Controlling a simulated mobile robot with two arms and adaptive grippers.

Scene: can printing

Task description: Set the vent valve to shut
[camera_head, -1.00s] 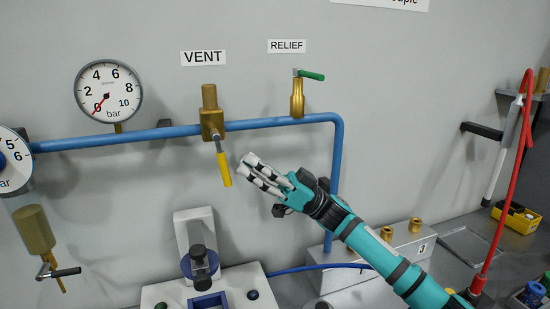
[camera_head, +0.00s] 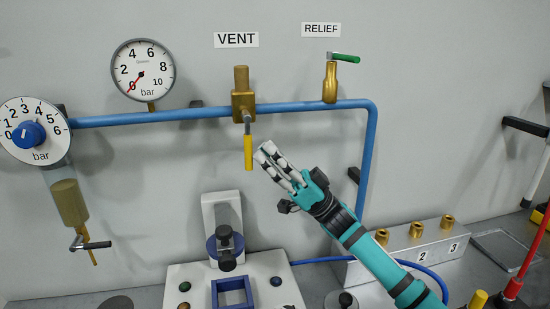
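The vent valve (camera_head: 243,106) is a brass body on the blue pipe, below the VENT sign (camera_head: 236,40). Its yellow lever handle (camera_head: 249,153) hangs almost straight down, across the pipe's run. My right gripper (camera_head: 263,154) is just right of the handle, with its white fingertips pointing up and left toward it. The fingers run side by side with a small gap and hold nothing. A thin strip of wall shows between fingertips and handle; depth is hard to judge. My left gripper is out of view.
A relief valve (camera_head: 330,82) with a green lever stands at the upper right of the blue pipe (camera_head: 190,114). A gauge (camera_head: 143,70) and a dial with a blue knob (camera_head: 28,135) are at left. A clamp fixture (camera_head: 222,225) stands below the handle.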

